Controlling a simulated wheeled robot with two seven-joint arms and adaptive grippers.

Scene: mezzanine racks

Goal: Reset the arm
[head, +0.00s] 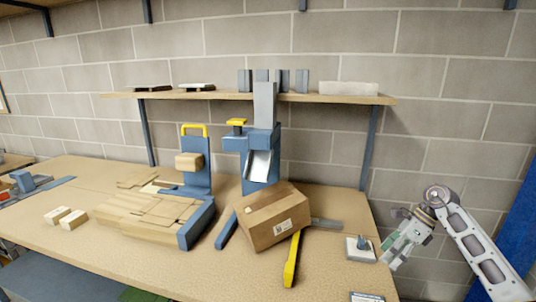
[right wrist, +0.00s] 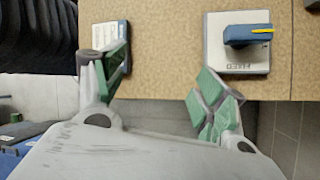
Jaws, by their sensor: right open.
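My right gripper (head: 393,248) is at the right end of the workbench in the head view, just off its edge, with its arm coming in from the right. In the right wrist view the two green-padded fingers (right wrist: 160,75) are spread apart with nothing between them. A white plate with a blue rotary switch (head: 361,249) lies on the bench just left of the gripper; it also shows in the right wrist view (right wrist: 240,43). My left gripper is not in view.
A cardboard box (head: 272,217) sits tilted in front of a blue press-like stand (head: 258,150). Wooden boards (head: 150,214) lie on the workbench (head: 130,270). A yellow-handled tool (head: 291,262) lies near the box. A shelf (head: 330,98) hangs above. The floor right of the bench looks partly clear.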

